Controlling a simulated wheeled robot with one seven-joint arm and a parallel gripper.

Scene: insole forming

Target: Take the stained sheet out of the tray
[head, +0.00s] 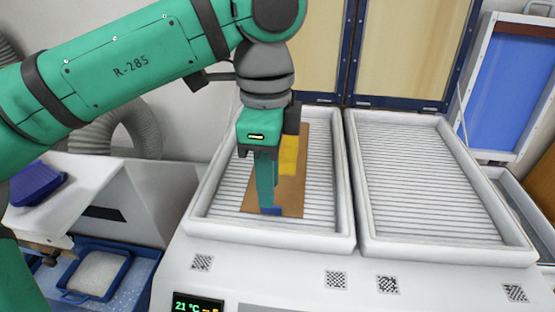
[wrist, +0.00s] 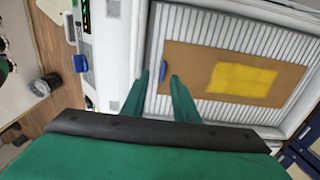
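The stained sheet (head: 291,190) is a brown rectangle with a yellow patch (head: 288,155) on it. It lies on the ribbed floor of the left tray (head: 346,215), and also shows in the wrist view (wrist: 200,72). A small blue tab (wrist: 163,60) is at its near end. My gripper (head: 268,207) points down over that near end, partly hiding the sheet in the head view. In the wrist view its two green fingers (wrist: 160,75) are apart with nothing held between them. The tab appears just past the fingertips; I cannot tell the height gap.
A second white ribbed tray (head: 425,180) to the right is empty. Yellowish panels in blue frames (head: 412,50) stand behind the trays. A blue bin (head: 95,272) and a dark blue object (head: 36,184) are at the left. A blue screen-like panel (head: 508,85) stands at the right.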

